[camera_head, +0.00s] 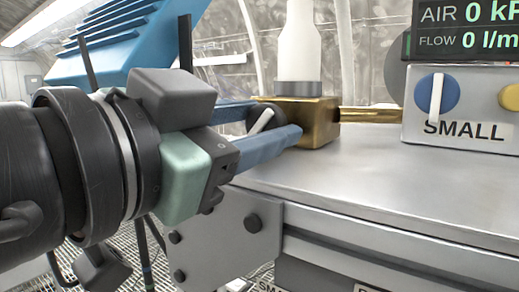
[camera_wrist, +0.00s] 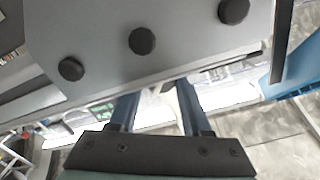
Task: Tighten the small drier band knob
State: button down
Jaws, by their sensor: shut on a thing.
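A black round knob with a pale bar across it (camera_head: 262,121) sits at the left side of the brass block (camera_head: 318,128) in the head view. My gripper (camera_head: 277,122) reaches in from the left with one blue finger in front of the knob and one behind it. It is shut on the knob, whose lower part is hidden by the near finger.
A brass pipe (camera_head: 370,115) runs right to a SMALL panel (camera_head: 460,105) with blue and yellow knobs.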

dwell(0.3)
jog(key=shift+c, duration=1.8)
grip_release()
jog(key=shift+p, duration=0.3)
